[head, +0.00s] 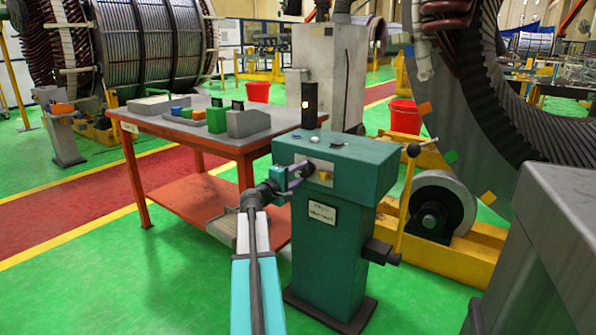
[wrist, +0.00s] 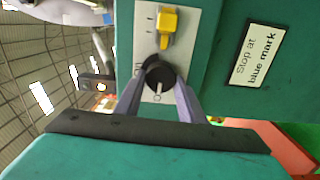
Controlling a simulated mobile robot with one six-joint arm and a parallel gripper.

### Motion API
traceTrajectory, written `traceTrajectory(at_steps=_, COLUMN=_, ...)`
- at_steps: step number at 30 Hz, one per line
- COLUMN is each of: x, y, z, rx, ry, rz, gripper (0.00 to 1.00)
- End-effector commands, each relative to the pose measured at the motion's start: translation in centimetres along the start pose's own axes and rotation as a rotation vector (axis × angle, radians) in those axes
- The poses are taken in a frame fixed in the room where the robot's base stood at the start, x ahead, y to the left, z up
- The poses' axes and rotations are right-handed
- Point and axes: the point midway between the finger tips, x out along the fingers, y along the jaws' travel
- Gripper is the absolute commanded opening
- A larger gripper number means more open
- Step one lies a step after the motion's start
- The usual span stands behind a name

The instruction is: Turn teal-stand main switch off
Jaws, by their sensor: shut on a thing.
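The teal stand (head: 335,230) is upright at the centre of the head view. Its upper front face carries a pale switch plate, seen in the wrist view (wrist: 198,30). A round black switch knob (wrist: 159,72) sits on that plate. A short white line on it points to the lower side of the wrist picture; the small plate markings are hard to read. My gripper (wrist: 158,88) is shut on the knob, one finger on each side. In the head view my gripper (head: 293,178) is against the stand's front and hides the knob.
A yellow switch (wrist: 166,24) is beside the knob. A "Stop at blue mark" label (wrist: 253,54) is to the right. A lamp post (head: 309,104) stands behind the stand's top. An orange table (head: 165,122) is at left, a lever (head: 408,190) at right. Green floor is free in front.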

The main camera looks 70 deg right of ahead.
Motion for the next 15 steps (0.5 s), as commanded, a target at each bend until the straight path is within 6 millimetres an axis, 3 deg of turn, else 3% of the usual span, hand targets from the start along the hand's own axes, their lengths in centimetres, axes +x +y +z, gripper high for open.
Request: traceTrajectory(at_steps=15, x=-0.04, y=0.01, z=-0.42, rx=-0.047, ry=0.011, rz=0.002, gripper=0.13)
